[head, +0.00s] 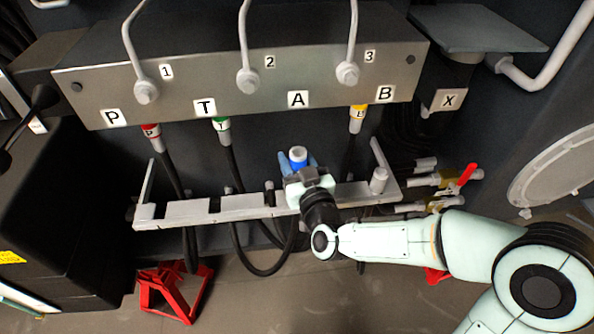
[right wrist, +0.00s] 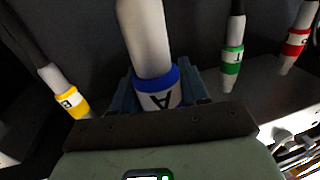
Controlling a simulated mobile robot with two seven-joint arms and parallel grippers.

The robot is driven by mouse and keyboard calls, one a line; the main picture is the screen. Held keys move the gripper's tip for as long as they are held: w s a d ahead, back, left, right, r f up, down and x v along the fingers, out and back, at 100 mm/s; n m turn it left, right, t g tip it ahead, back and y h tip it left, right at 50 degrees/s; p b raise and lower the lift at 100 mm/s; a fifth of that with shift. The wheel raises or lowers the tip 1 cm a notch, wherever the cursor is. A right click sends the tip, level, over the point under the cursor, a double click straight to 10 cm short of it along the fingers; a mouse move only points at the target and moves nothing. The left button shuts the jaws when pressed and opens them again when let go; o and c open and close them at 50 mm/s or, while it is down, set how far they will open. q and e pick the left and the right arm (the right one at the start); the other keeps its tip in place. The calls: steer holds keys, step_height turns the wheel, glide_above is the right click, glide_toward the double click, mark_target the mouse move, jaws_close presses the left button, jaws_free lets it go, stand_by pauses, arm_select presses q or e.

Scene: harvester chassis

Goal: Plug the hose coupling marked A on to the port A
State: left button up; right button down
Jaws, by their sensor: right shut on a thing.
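The hose coupling marked A, with a blue band (right wrist: 158,80), is held in my right gripper in the right wrist view. It also shows in the head view as a blue and white coupling (head: 298,155). My right gripper (head: 298,164) is shut on it, just in front of the block and below the A label. The port A label (head: 298,99) is on the front of the grey manifold block (head: 330,70); the port's opening itself is hidden under the block edge. A gap shows between coupling and block in the head view. My left gripper is not in view.
Red P (head: 151,131), green T (head: 221,125) and yellow B (head: 358,113) couplings hang at the block's lower edge. A grey rail (head: 245,206) runs below. A red-handled valve (head: 466,178) is to the right. A red stand (head: 172,290) is on the floor.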

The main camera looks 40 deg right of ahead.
arm_select(q)
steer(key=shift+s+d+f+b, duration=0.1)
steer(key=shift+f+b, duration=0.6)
steer(key=shift+b, duration=0.05)
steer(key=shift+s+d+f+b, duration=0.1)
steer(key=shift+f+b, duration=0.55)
steer(key=shift+b, duration=0.1)
arm_select(e)
steer(key=d+x, duration=0.2)
steer(key=x, duration=0.9)
steer(key=shift+s+d, duration=0.2)
steer(key=shift+r, duration=0.1)
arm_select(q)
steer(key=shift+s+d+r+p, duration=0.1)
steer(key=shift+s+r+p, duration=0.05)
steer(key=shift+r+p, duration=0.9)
arm_select(e)
step_height(320, 180, up, 2)
steer(key=shift+r, duration=0.15)
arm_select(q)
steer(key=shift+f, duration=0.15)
arm_select(e)
steer(key=shift+r, duration=0.15)
arm_select(q)
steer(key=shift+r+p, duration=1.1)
steer(key=shift+p, duration=0.1)
arm_select(e)
steer(key=shift+r, duration=1.1)
